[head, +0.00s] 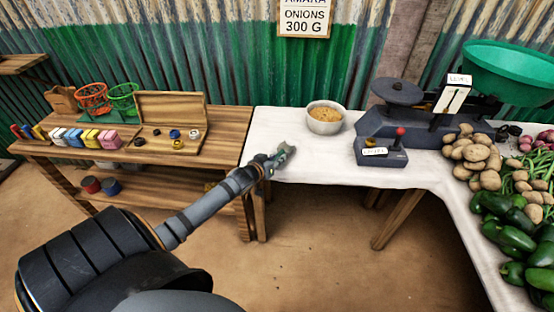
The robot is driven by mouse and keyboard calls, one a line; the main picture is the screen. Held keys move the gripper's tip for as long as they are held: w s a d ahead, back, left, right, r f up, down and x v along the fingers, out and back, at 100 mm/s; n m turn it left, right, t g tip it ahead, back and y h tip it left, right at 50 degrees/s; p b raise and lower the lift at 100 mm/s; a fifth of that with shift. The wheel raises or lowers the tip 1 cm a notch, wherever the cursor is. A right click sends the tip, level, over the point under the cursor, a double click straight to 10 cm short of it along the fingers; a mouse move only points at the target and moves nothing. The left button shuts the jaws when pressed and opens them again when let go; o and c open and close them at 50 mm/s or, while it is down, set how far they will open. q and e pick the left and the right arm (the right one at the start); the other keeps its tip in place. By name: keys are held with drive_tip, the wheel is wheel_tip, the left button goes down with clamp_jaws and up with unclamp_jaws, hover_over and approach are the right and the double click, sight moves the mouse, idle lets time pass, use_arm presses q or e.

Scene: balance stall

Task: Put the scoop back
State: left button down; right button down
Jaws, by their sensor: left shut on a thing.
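My left gripper (281,158) reaches in from the lower left, at the left front part of the white-covered table (283,125). It is shut on a small grey-green thing at its fingertips, which I take for the scoop; its shape is too small and too covered by the fingers to make out. A pale bowl (325,128) filled with tan grain stands on the white table, beyond and to the right of the gripper, apart from it. My right gripper is not in view.
A dark balance scale (415,122) with a green pan (510,72) stands at the back right, a control box (381,152) before it. Potatoes (476,155) and green peppers (508,235) lie at the right. A wooden bench (225,125) at left holds weights and baskets.

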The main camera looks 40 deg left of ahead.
use_arm(q)
drive_tip(key=shift+f, duration=0.15)
drive_tip(key=c, duration=1.3)
unclamp_jaws()
drive_tip(key=shift+o, duration=0.2)
drive_tip(key=shift+s+r, duration=0.2)
drive_tip(key=shift+r, duration=0.1)
drive_tip(key=a+p+v, duration=0.1)
drive_tip(key=p+v, duration=0.6)
drive_tip(key=v, duration=0.4)
drive_tip(key=shift+s+d, duration=0.25)
drive_tip(key=shift+d, duration=0.25)
